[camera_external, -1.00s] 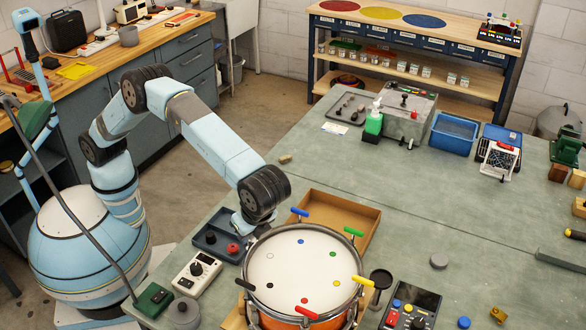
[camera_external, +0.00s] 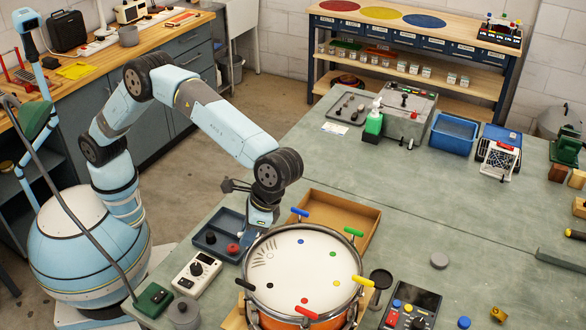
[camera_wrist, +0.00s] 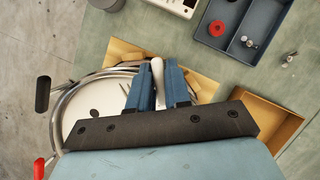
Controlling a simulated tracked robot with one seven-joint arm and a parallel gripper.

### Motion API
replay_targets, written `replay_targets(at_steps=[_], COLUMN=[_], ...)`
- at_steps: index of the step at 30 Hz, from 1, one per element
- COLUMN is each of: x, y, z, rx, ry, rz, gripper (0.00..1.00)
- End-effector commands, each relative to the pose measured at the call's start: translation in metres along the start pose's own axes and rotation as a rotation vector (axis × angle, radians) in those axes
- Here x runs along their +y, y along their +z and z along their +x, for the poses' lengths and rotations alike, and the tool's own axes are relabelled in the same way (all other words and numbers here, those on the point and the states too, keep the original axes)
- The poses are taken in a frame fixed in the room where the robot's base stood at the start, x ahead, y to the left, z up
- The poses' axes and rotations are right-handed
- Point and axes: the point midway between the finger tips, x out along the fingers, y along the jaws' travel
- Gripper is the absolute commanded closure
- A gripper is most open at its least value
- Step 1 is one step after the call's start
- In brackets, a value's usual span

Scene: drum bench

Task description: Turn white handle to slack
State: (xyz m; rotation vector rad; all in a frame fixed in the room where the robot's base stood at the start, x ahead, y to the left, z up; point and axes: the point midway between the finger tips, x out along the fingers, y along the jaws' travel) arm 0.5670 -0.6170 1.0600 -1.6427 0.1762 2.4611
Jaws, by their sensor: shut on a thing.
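The drum (camera_external: 305,275) has a white head with coloured dots and coloured T-handles around its rim. The white handle (camera_wrist: 157,72) shows in the wrist view between the two blue fingers of my gripper (camera_wrist: 156,84), which is shut on it. In the external view my gripper (camera_external: 258,228) is at the drum's upper left rim and the white handle is hidden there. Dark fan-like marks (camera_external: 263,259) show on the drum head near that rim. The drum edge also shows in the wrist view (camera_wrist: 85,102).
Blue (camera_external: 299,212), green (camera_external: 353,232), yellow (camera_external: 363,281), red (camera_external: 307,312) and black (camera_external: 245,284) handles stand around the rim. A blue-grey tray (camera_external: 228,222) lies left of my gripper, and a cardboard tray (camera_external: 340,212) behind the drum.

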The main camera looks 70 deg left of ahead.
Motion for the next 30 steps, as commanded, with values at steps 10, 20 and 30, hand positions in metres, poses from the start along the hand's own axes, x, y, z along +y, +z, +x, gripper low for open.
replay_targets(at_steps=[10, 20, 30], x=[-0.0014, -0.0017, -0.0016], y=[-0.0017, -0.0017, -0.0018], z=[-0.0019, -0.002, -0.0018], rx=[0.005, 0.006, 0.004], ry=[0.129, 0.244, 0.327], rz=[-0.304, -0.582, -0.78], gripper=[1.0, 1.0, 1.0])
